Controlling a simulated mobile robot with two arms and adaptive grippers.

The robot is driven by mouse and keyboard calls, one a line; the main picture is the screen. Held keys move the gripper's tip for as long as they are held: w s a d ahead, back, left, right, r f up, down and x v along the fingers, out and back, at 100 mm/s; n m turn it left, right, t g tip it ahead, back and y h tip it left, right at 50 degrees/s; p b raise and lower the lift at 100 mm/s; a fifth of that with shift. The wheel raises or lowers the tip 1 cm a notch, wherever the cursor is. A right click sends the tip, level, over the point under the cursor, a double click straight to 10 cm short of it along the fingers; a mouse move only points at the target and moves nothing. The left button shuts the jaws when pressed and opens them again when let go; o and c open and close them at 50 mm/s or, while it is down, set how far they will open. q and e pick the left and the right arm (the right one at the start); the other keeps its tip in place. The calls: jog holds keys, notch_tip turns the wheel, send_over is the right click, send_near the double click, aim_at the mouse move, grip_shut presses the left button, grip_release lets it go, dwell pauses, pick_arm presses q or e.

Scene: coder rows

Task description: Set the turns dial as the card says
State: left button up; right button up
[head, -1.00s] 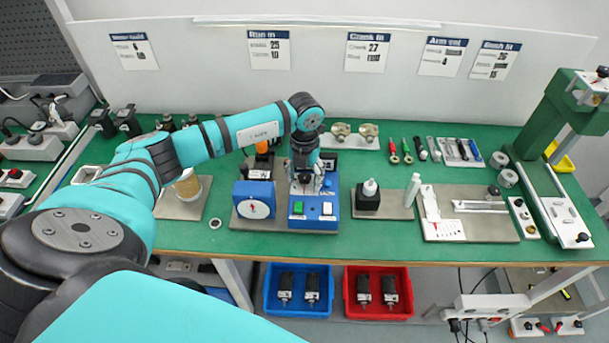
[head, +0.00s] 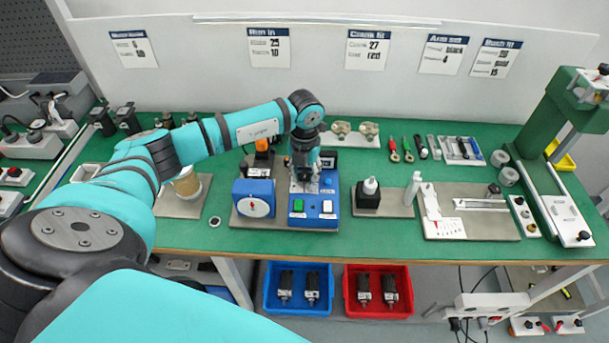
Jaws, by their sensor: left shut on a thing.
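My left gripper (head: 303,184) points down at the back of a blue unit (head: 313,221) on the bench. It is shut on a small part there, which looks like the turns dial. The fingers hide that part, so its setting cannot be read. The unit has a green button (head: 298,205) and a white button (head: 327,206) on its front. A blue box with a white round dial face (head: 255,208) stands at its left. The "Run in" card (head: 269,48) hangs on the back wall, with lines that seem to read 25 and 10. My right gripper is not in view.
Other cards hang along the wall, including "Crank fit" (head: 367,50). A black block with a white-topped bottle (head: 369,193) stands right of the unit. A green press (head: 557,125) is at far right. Blue (head: 270,300) and red (head: 350,302) bins sit below the bench.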

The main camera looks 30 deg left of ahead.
pick_arm(q)
jog(key=m+b, duration=0.4)
jog(key=m, duration=0.1)
jog(key=shift+f+m, duration=0.1)
jog(key=shift+m, duration=0.2)
grip_shut()
jog(key=m+b, duration=0.1)
jog(key=m, duration=0.1)
jog(key=shift+m+b, duration=0.3)
jog(key=shift+b, duration=0.05)
jog(key=shift+a+m+b, duration=0.1)
jog(key=shift+m+b, duration=0.7)
jog(key=shift+m, duration=0.7)
jog(key=shift+r, duration=0.2)
jog(key=o, duration=1.2)
grip_release()
